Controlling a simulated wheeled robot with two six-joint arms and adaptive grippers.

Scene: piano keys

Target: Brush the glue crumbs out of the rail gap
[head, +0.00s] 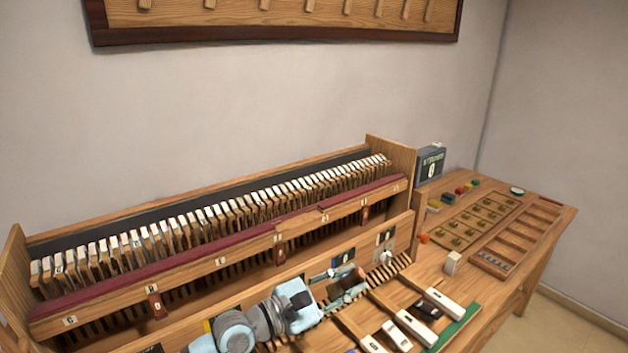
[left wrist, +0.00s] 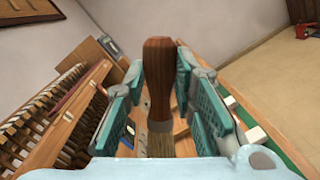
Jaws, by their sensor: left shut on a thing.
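My left gripper (head: 345,284) is shut on a brush with a dark wooden handle (left wrist: 158,80). In the left wrist view the handle stands between the two teal finger pads (left wrist: 156,95), with the metal collar and pale bristles (left wrist: 160,146) toward the bottom edge. In the head view the gripper is over the front slotted rail (head: 398,266), near its right part. I cannot tell whether the bristles touch the rail. No glue crumbs can be made out, and the gripper hides part of the rail. My right gripper is not in view.
Loose white-topped keys (head: 443,302) lie on the bench at the front right, by a green strip (head: 462,326). A pale block (head: 452,263), a wooden sectioned tray (head: 515,240) and a small display box (head: 430,163) are further right. The long key case (head: 230,258) stands behind the gripper.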

